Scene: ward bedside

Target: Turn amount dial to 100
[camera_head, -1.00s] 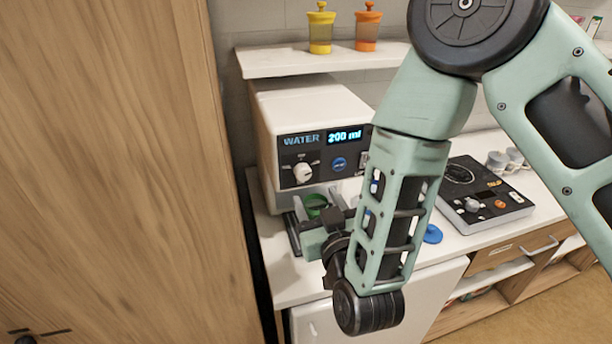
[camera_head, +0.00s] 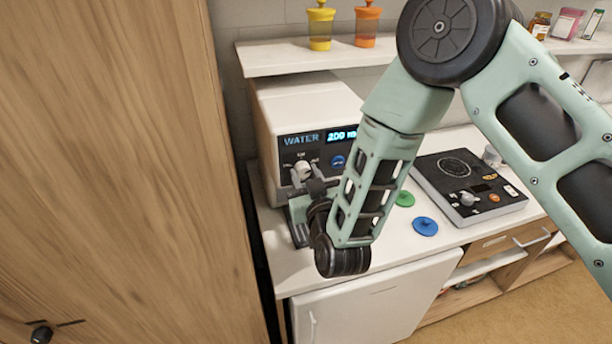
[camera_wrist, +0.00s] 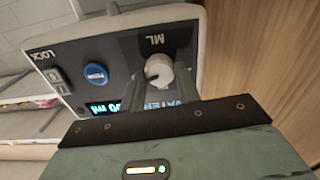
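The white water dispenser (camera_head: 290,100) stands on the counter, its dark panel facing out. Its display (camera_head: 342,135) reads 200 ml, partly hidden by my arm. The white amount dial (camera_head: 302,171) sits at the panel's lower left. In the wrist view the panel appears upside down, and the dial (camera_wrist: 158,68), near the ML label, shows between my fingertips. My gripper (camera_wrist: 160,92) is open, with one finger on each side of the dial. I cannot tell whether either finger touches it. In the head view my wrist hides much of the gripper (camera_head: 302,187).
A blue button (camera_wrist: 96,74) sits beside the dial. A black hotplate (camera_head: 468,185), a green lid (camera_head: 405,198) and a blue lid (camera_head: 425,226) lie to the right. A shelf (camera_head: 270,58) with yellow and orange cups is above. A wooden cabinet (camera_head: 110,170) stands close on the left.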

